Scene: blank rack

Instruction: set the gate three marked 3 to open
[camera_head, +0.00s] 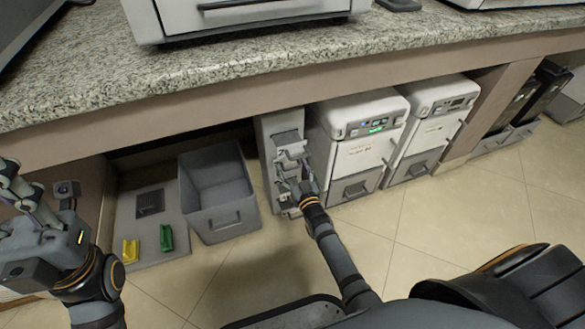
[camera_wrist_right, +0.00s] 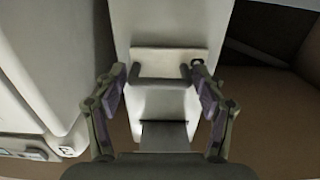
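A narrow grey upright unit (camera_head: 268,130) stands under the counter with fittings stacked down its front. No number 3 is readable, so I cannot tell which fitting is gate three. In the right wrist view, a pale plate (camera_wrist_right: 170,56) with a handle-like bar (camera_wrist_right: 160,82) sits on the light column face. My right gripper (camera_head: 289,168) is at the unit's front. In the wrist view the right gripper (camera_wrist_right: 160,88) is open, its fingers on either side of the bar with gaps. My left gripper (camera_head: 22,190) is at the left edge, away from the unit; its finger opening is unclear.
A grey open bin (camera_head: 222,215) stands left of the unit. A grey board (camera_head: 145,200) holds a yellow piece (camera_head: 131,251) and a green piece (camera_head: 166,238). White machines (camera_head: 360,125) stand right of the unit. The granite counter (camera_head: 200,70) overhangs them.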

